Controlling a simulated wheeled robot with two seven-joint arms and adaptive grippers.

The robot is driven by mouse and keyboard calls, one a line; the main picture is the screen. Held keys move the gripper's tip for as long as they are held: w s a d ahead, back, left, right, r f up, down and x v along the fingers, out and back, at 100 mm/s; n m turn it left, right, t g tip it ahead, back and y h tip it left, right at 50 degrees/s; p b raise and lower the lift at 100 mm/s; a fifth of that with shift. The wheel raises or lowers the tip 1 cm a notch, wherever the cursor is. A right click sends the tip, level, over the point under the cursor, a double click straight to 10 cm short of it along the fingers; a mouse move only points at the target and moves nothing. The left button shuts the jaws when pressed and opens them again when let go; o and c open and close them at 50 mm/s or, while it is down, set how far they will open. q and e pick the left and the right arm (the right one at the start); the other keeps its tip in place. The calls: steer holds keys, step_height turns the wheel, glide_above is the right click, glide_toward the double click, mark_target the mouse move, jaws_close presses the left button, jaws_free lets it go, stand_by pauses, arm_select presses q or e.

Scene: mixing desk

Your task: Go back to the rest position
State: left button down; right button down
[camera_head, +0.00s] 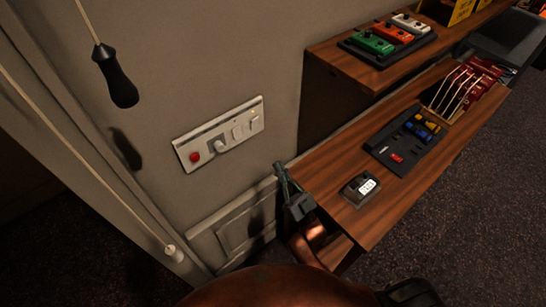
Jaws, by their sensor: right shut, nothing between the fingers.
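My right gripper (281,172) is beside the near left end of the wooden desk (325,185), in front of the wall. Its fingers are shut and hold nothing. A copper-coloured part of my arm shows below it. My left gripper is not in view.
A wall panel (217,133) with a red button and switches is left of the gripper. A black-handled pull cord (118,80) hangs at left. Coloured pedals (371,41) stand on the upper shelf (345,69).

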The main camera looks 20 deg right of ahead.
steer(key=shift+s+f, duration=0.2)
steer(key=shift+f, duration=0.2)
steer(key=d+f+m+g+h, duration=0.1)
steer(key=f+g+h, duration=0.15)
steer(key=f, duration=0.95)
steer(key=d+f+g+h, duration=0.1)
steer(key=d+f+g, duration=0.15)
steer(key=f, duration=0.95)
steer(key=d+f+m+g+h, duration=0.15)
steer(key=f+g, duration=0.25)
steer(key=f, duration=0.8)
steer(key=s+d+f+g+h, duration=0.1)
steer(key=s+d+f+g, duration=0.15)
steer(key=s+f, duration=0.6)
steer(key=s+d+f+g+h, duration=0.1)
steer(key=s+f+g+h, duration=0.3)
steer(key=f, duration=0.7)
steer(key=s+d+f+g, duration=0.2)
steer(key=s+f, duration=0.3)
steer(key=s, duration=0.7)
steer(key=s+d+f+g, duration=0.2)
steer(key=s+f, duration=0.4)
steer(key=s, duration=0.6)
steer(key=s+d+f+g, duration=0.1)
steer(key=s+f+g, duration=0.3)
steer(key=s, duration=0.8)
step_height(320, 180, down, 2)
steer(key=shift+s+d+f+g+y, duration=0.15)
steer(key=shift+d+g+y, duration=0.2)
steer(key=shift+d+y, duration=0.05)
